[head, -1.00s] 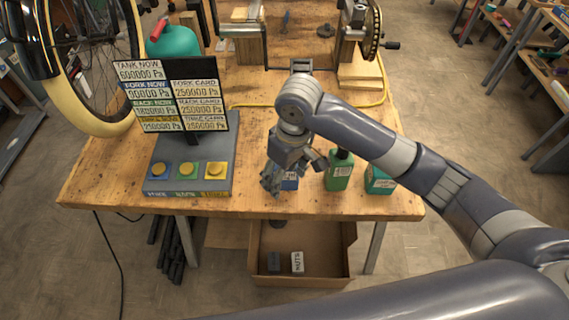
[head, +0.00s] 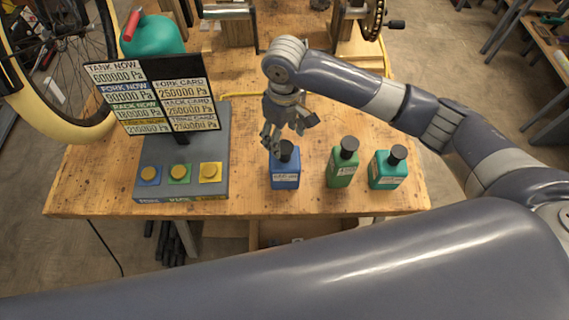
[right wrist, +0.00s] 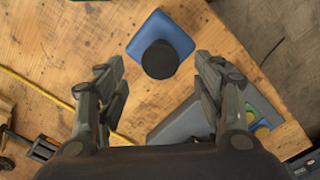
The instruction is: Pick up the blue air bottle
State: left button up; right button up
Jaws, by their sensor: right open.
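The blue air bottle (head: 285,173) with a black cap stands upright on the wooden workbench, near its front edge. My right gripper (head: 287,135) is open above and just behind the bottle's cap in the head view. In the right wrist view the blue bottle (right wrist: 162,45) is seen from above, its black cap just beyond the gap between the open fingers (right wrist: 160,75). Nothing is between the fingers. My left gripper is not in view.
A green bottle (head: 343,165) and a teal bottle (head: 388,170) stand to the right of the blue one. A grey button console (head: 205,135) with a pressure sign (head: 157,93) stands to the left. A yellow hose (head: 235,95) lies behind.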

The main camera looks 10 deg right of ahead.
aim_at(285, 147)
jog(key=shift+f, duration=0.6)
notch_tip(285, 147, down, 4)
jog(key=shift+s+f+p, duration=0.1)
jog(key=shift+f+p, duration=0.15)
jog(key=shift+p, duration=0.9)
jog(key=shift+d+f, duration=0.1)
jog(key=shift+f, duration=0.1)
jog(key=shift+c, duration=1.3)
jog(key=c, duration=0.9)
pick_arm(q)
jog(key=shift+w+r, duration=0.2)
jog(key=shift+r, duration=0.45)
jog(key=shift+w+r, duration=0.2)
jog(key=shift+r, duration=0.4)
pick_arm(e)
grip_shut()
